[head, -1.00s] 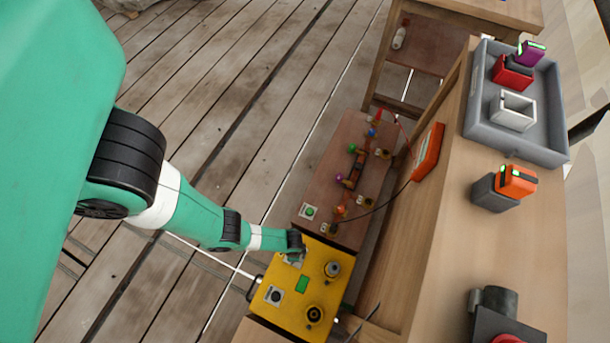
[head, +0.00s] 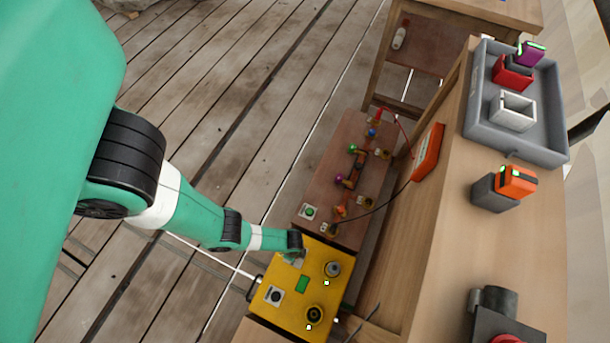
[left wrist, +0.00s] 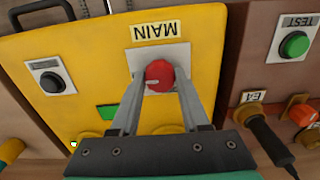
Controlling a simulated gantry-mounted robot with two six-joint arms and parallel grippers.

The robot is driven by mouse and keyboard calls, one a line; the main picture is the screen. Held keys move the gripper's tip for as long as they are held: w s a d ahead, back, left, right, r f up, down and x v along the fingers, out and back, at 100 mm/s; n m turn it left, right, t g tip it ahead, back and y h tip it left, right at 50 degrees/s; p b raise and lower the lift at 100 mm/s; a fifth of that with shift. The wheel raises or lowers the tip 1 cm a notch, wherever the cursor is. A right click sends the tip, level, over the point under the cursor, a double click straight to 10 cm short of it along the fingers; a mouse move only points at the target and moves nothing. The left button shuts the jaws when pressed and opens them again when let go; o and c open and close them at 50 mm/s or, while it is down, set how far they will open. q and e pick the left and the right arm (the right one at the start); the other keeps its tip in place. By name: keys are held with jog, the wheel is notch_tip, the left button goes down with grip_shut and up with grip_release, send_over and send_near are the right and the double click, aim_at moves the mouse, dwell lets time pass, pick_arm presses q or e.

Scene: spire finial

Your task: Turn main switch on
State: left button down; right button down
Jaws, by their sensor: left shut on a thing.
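The main switch is a red round knob (left wrist: 159,75) on a pale plate under an upside-down MAIN label (left wrist: 156,31) in the left wrist view. It sits on the yellow panel box (head: 283,318). My left gripper (head: 296,258) reaches the far edge of that box in the head view. In the left wrist view, its two fingers are shut on the red knob, one at each side. The gripper hides the knob in the head view. Small lights show on the box beside the two round sockets (head: 333,268). My right gripper is not in view.
A black knob (left wrist: 50,78) and a green display (head: 302,284) are on the yellow box. Beside it, a brown board (head: 325,190) carries a green TEST button (left wrist: 295,45), cables and coloured parts. A wooden bench (head: 440,245) with a grey tray (head: 485,128) stands at right.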

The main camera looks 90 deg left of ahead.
pick_arm(q)
jog(key=shift+c, duration=1.9)
grip_release()
notch_tip(320, 180, up, 12)
jog(key=p, duration=0.9)
jog(key=shift+f+p, duration=0.2)
jog(key=shift+p, duration=0.1)
